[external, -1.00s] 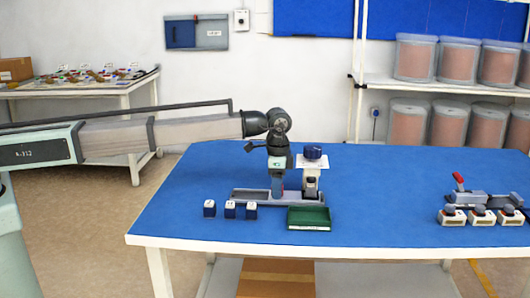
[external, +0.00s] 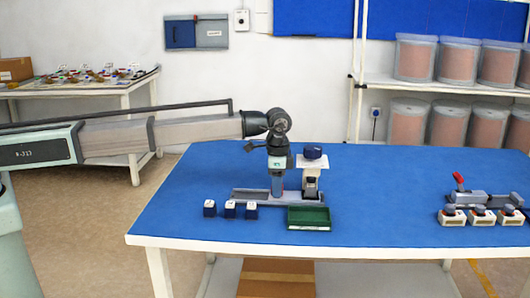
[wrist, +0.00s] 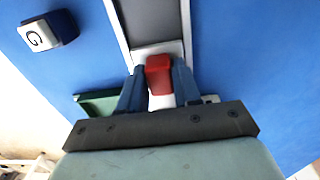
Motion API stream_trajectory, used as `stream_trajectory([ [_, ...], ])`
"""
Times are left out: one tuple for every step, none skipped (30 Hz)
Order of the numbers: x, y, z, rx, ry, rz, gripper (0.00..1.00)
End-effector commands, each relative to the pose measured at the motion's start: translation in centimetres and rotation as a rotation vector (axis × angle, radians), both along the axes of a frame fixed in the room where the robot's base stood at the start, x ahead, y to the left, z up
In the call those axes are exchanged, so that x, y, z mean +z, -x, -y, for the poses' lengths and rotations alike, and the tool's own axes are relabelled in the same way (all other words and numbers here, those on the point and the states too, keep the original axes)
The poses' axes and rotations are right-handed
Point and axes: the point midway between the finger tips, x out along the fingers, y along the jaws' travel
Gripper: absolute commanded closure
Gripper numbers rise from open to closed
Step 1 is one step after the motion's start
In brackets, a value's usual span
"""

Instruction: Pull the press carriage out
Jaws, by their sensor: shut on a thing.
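The press (external: 312,172) stands upright at the right part of a grey rail base on the blue table, with a dark blue top. Its carriage (wrist: 143,49) shows in the wrist view as a pale plate on the grey rail (wrist: 148,18), with a red handle (wrist: 158,73). My gripper (wrist: 159,88) is shut on the red handle, one finger on each side. In the external view my gripper (external: 277,192) points straight down at the rail, just left of the press. The carriage is hidden behind my gripper there.
A green tray (external: 309,226) sits in front of the rail's right end. Several dark blue cubes with white tops (external: 230,209) stand front left. A second fixture (external: 478,200) with pale blocks is at the right. Blue tabletop is clear left of the rail.

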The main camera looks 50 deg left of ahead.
Motion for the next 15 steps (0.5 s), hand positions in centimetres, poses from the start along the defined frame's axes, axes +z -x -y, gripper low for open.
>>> stream_trajectory([
  [0.0, 0.0, 0.0, 0.000, 0.000, 0.000, 1.00],
  [0.0, 0.0, 0.0, 0.000, 0.000, 0.000, 1.00],
  [0.0, 0.1, -0.1, 0.000, 0.000, 0.000, 1.00],
  [0.0, 0.2, -0.2, 0.000, 0.000, 0.000, 1.00],
  [0.0, 0.4, -0.4, 0.000, 0.000, 0.000, 1.00],
  [0.0, 0.7, -0.7, 0.000, 0.000, 0.000, 1.00],
  [0.0, 1.1, -1.0, 0.000, 0.000, 0.000, 1.00],
  [0.0, 1.4, -1.3, 0.000, 0.000, 0.000, 1.00],
  [0.0, 2.0, -1.9, 0.000, 0.000, 0.000, 1.00],
  [0.0, 2.5, -2.3, 0.000, 0.000, 0.000, 1.00],
  [0.0, 3.0, -2.8, 0.000, 0.000, 0.000, 1.00],
  [0.0, 3.7, -3.5, 0.000, 0.000, 0.000, 1.00],
  [0.0, 4.2, -4.1, 0.000, 0.000, 0.000, 1.00],
  [0.0, 4.8, -4.6, 0.000, 0.000, 0.000, 1.00],
  [0.0, 5.5, -5.3, 0.001, 0.000, 0.000, 1.00],
])
